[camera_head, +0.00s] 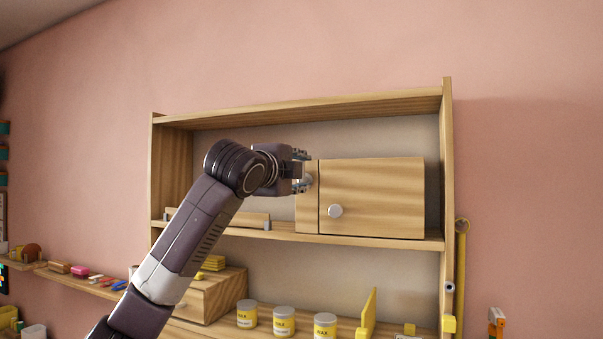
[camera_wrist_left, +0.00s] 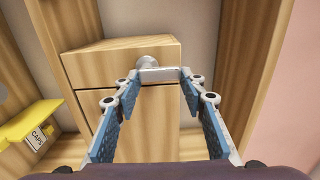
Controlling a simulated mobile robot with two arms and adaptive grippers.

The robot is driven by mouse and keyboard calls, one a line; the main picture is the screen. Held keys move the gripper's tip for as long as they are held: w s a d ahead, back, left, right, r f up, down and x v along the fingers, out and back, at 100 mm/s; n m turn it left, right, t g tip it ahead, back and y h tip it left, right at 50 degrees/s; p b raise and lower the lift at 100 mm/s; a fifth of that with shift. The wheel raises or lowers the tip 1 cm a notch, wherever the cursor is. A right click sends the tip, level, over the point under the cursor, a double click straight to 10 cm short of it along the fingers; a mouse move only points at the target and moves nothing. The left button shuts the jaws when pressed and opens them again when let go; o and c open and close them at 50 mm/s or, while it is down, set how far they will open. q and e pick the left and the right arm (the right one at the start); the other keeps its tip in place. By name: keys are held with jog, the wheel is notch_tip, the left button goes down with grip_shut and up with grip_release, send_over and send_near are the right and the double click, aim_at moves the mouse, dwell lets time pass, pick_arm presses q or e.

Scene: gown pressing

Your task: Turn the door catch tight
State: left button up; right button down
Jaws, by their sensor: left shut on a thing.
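The wooden cabinet stands on the upper shelf; its door (camera_head: 375,200) carries a round pale knob (camera_head: 335,211). The door looks closed, with a thin dark seam between it and the narrow panel (camera_head: 307,215) on its left. In the left wrist view the door catch (camera_wrist_left: 160,74) is a light grey bar on a round metal mount, on the narrow panel near the seam. My left gripper (camera_head: 303,171) is at that panel. In the left wrist view its blue-padded fingers (camera_wrist_left: 158,78) are shut on the bar's two ends. In the head view the fingers largely hide the catch. My right gripper is not in view.
The shelf unit's upright side (camera_head: 447,170) rises right of the cabinet. The upper shelf board (camera_head: 370,239) runs beneath it. Below stand several wax jars (camera_head: 284,320) and a wooden drawer box (camera_head: 215,295). The wrist view shows a yellow bin labelled CAPS (camera_wrist_left: 38,128).

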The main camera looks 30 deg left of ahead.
pick_arm(q)
jog(key=o, duration=1.2)
jog(key=shift+c, duration=0.2)
jog(key=s+d, duration=0.1)
jog(key=s, duration=1)
jog(key=shift+s+d, duration=0.4)
